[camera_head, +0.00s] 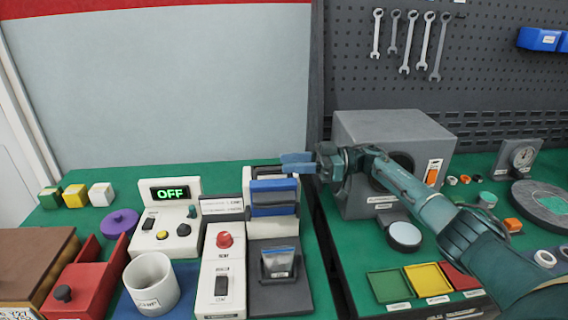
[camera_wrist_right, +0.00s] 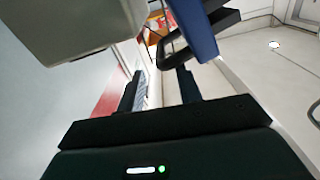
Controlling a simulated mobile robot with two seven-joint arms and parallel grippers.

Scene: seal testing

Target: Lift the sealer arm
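The sealer (camera_head: 273,195) stands in the middle of the green bench. It has a blue front, pale sides and a dark bar across its top; how far its arm is raised is hard to tell. My right gripper (camera_head: 298,163) is at the sealer's upper right corner, its fingers pointing left. In the right wrist view, its two dark fingers (camera_wrist_right: 160,88) are apart with nothing between them. A blue part (camera_wrist_right: 194,28) and a black bar (camera_wrist_right: 203,36) of the sealer show just beyond the fingertips. Contact cannot be told. My left gripper is not in view.
A small clear pouch (camera_head: 278,262) lies on the dark base before the sealer. Left are a control box reading OFF (camera_head: 170,204), a white cup (camera_head: 152,283) and a red tray (camera_head: 95,280). A grey box (camera_head: 372,130) stands behind my right arm.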

